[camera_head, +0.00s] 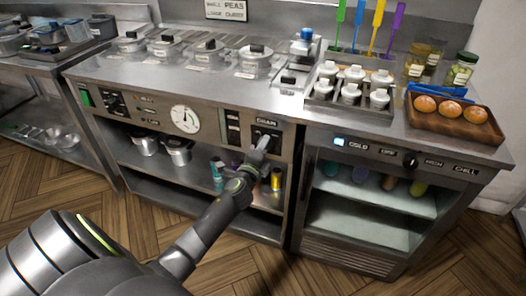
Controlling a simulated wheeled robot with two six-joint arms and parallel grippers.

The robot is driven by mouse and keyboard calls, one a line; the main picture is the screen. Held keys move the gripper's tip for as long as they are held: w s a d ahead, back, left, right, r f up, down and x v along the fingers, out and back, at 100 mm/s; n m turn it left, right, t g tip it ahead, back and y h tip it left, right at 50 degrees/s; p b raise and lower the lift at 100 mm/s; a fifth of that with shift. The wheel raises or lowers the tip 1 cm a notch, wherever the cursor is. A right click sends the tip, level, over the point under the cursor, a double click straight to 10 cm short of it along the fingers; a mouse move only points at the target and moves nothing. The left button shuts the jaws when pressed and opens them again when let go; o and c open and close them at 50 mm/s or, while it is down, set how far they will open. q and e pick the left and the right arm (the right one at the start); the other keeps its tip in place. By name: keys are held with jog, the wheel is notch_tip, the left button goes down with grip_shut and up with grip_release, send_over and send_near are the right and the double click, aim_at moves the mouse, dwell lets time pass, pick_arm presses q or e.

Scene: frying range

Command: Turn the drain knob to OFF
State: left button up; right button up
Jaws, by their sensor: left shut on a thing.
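The drain knob (265,133) is a small dark knob on a black plate under a "DRAIN" label, on the front panel of the steel range. My left arm comes in from the lower left. My left gripper (262,146) is at the drain plate, shut on the knob. The gripper hides much of the knob, so its setting is not readable. My right gripper is not in the view.
A white dial (184,119) and a black knob plate (115,103) sit farther left on the panel. Another knob (410,160) is on the chiller front at the right. A wooden tray (452,137) with orange items stands on the counter. Shelves below hold pots and bottles.

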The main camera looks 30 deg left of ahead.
pick_arm(q)
jog(key=shift+f+n+b, duration=0.1)
jog(key=shift+n+b, duration=0.25)
jog(key=shift+n, duration=0.55)
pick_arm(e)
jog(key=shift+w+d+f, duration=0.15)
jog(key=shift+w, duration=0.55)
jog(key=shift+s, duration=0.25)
pick_arm(q)
jog(key=o, duration=0.7)
jog(key=shift+o, duration=1.4)
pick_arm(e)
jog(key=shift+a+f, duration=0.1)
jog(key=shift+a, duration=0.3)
pick_arm(q)
jog(key=v, duration=1.7)
jog(key=shift+s, duration=0.2)
